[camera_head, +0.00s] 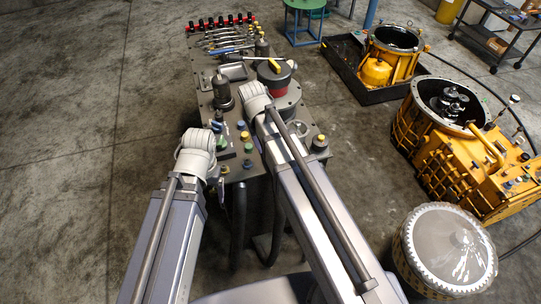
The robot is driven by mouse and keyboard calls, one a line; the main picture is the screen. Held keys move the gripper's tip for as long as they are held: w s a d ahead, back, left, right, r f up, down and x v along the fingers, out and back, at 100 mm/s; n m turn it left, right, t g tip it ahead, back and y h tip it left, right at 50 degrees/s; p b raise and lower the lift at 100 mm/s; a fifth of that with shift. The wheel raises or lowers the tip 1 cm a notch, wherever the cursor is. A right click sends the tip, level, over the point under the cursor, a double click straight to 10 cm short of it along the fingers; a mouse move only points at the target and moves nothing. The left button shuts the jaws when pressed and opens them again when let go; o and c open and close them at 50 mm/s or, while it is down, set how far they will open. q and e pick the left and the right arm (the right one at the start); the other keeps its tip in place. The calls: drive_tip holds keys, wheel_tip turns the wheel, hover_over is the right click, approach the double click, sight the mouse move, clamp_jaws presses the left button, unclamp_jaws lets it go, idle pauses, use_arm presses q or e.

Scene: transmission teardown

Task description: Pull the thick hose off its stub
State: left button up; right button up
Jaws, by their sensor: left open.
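A black hose (461,69) curves over the floor at the upper right, behind the large yellow transmission housing (440,161).
The workbench (205,97) carries wrenches, a tray (234,71), a red and black round part (274,79) and small coloured parts. A black tray (346,73) holds another yellow housing. The floor at left is clear.

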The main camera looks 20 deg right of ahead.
drive_tip(key=f+b, duration=0.2)
drive_tip(key=d+f+b, duration=0.1)
drive_tip(key=f, duration=0.2)
drive_tip(key=shift+b, duration=0.4)
drive_tip(key=shift+r, duration=0.1)
clamp_jaws()
idle(0.4)
